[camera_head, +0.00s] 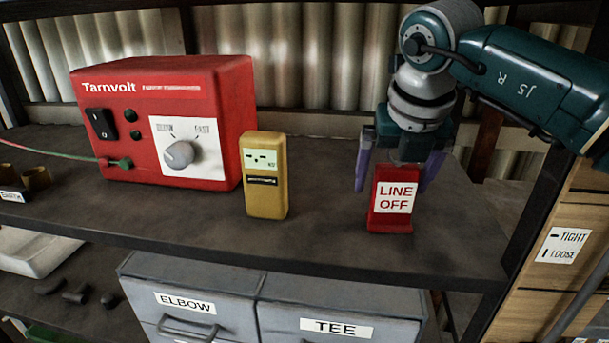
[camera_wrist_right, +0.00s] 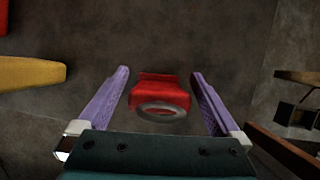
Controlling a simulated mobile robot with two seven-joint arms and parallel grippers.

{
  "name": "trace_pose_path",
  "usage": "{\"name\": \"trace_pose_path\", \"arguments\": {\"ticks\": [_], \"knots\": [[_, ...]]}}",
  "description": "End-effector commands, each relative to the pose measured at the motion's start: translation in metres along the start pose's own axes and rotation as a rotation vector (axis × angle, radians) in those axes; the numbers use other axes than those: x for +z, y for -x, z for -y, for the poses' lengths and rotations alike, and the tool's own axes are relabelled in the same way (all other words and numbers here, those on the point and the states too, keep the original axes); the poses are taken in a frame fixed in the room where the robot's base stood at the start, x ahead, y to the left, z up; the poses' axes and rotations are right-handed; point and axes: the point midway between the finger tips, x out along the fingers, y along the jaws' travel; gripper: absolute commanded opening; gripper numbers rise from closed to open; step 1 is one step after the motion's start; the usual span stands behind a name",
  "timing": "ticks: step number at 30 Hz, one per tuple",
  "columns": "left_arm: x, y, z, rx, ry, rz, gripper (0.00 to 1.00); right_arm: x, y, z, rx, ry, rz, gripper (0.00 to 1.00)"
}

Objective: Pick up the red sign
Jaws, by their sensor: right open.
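The red sign (camera_head: 382,218) stands upright on the dark shelf, with a white label reading "LINE OFF". My right gripper (camera_head: 396,182) is above and around it, with purple fingers spread on its left and right sides. In the right wrist view, the red sign (camera_wrist_right: 160,92) shows from above between the two open fingers (camera_wrist_right: 160,78), with a visible gap on each side. A ring-like grey part is on its top. My left gripper is not in view.
A yellow device (camera_head: 265,198) stands left of the sign, and a large red Tarnvolt box (camera_head: 215,100) is farther left. The shelf's front edge (camera_head: 330,260) is close in front of the sign. Grey drawers (camera_head: 240,295) sit below. A wooden panel (camera_head: 545,240) is at the right.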

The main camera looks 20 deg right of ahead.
Motion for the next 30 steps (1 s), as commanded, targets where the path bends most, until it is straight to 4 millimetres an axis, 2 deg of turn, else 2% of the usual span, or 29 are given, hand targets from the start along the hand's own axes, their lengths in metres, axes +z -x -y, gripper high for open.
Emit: {"name": "trace_pose_path", "arguments": {"ticks": [3, 10, 30], "knots": [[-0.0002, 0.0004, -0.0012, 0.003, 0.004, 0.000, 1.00, -0.0021, -0.0079, -0.0001, -0.001, 0.001, -0.004, 1.00], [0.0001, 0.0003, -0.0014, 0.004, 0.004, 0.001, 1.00, -0.0020, -0.0086, 0.0001, -0.001, 0.001, -0.002, 1.00], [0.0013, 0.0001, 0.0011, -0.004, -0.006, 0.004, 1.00, -0.0021, -0.0085, 0.0003, -0.002, 0.001, -0.003, 0.25]]}}
